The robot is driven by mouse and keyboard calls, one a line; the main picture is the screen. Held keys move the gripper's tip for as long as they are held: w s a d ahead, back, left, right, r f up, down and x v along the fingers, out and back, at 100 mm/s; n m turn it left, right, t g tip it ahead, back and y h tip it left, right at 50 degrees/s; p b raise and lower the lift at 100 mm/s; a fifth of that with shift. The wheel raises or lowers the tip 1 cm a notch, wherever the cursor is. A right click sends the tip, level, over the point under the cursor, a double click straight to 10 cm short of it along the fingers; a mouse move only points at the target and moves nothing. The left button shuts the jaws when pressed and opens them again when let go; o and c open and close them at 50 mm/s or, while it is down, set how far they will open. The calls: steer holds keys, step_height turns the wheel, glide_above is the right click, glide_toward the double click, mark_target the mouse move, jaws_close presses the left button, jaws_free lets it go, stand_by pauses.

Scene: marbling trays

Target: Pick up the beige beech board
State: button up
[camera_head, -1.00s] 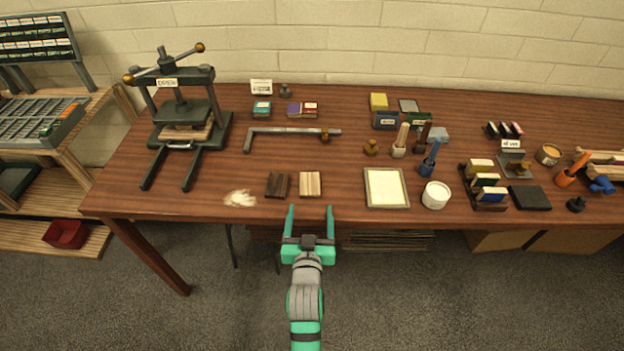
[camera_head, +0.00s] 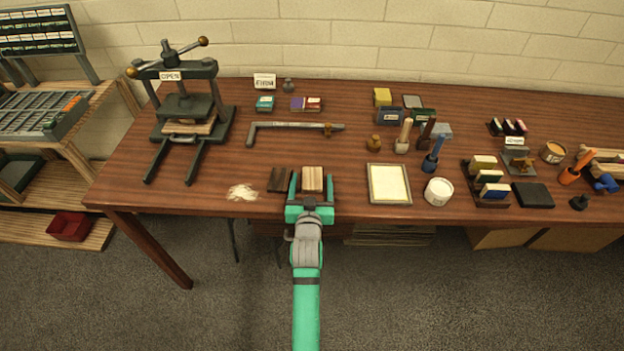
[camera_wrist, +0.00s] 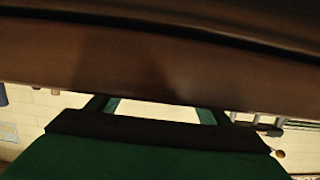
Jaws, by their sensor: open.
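The beige beech board (camera_head: 312,178) is a small pale striped block lying on the table near its front edge. A dark brown board (camera_head: 280,179) lies just to its left. My gripper (camera_head: 311,186) is open, with one green finger on each side of the beige board in the head view; the left finger is in the gap between the two boards. I cannot tell how high the fingers are or whether they touch the board. In the wrist view my gripper's fingers (camera_wrist: 160,109) are spread, the dark table edge fills the upper part, and the board does not show.
A heap of pale powder (camera_head: 242,192) lies to the left and a framed cream sheet (camera_head: 389,184) to the right. A grey bar (camera_head: 290,126) lies behind the boards. A press (camera_head: 185,110) stands at the left. The table's front edge is close below the boards.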

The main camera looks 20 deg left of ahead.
steer(key=shift+c, duration=0.5)
steer(key=shift+w, duration=0.1)
steer(key=c, duration=1.1)
